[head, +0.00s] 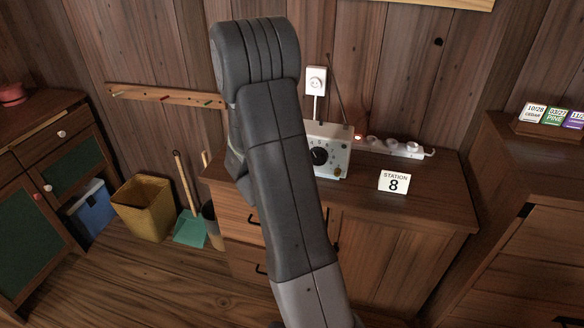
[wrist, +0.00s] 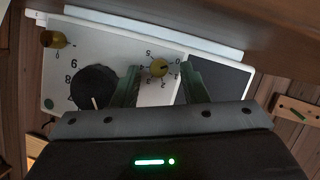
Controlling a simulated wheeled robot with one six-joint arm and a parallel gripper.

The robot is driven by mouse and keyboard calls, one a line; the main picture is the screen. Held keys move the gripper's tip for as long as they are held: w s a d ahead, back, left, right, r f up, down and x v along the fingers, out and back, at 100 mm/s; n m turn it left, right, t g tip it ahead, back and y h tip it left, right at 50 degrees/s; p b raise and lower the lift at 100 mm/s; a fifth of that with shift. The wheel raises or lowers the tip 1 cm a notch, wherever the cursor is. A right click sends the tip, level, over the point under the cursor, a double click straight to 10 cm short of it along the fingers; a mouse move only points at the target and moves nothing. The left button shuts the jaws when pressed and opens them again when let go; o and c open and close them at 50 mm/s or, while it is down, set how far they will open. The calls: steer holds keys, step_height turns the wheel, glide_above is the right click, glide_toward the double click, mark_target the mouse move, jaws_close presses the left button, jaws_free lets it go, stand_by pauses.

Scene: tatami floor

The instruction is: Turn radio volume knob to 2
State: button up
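The radio (head: 340,133) is a pale box with a large black dial (head: 319,156) and a small brass knob (head: 338,172), partly covered by my arm in the head view. In the wrist view its face is turned round, with the black dial (wrist: 93,88) at left. A small brass knob (wrist: 159,67) is ringed by small numbers, some of them hidden. My gripper (wrist: 162,74) is open, one green finger on each side of this knob, with gaps showing. I cannot tell which number the knob points to. My gripper is hidden in the head view.
The radio stands on a wooden cabinet (head: 432,196). A "STATION 8" card (head: 394,182) and a white power strip (head: 400,149) are right of it. A wall outlet (head: 315,82) is behind. Another brass knob (wrist: 53,39) sits at the radio's corner in the wrist view.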

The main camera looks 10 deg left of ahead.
jaws_close()
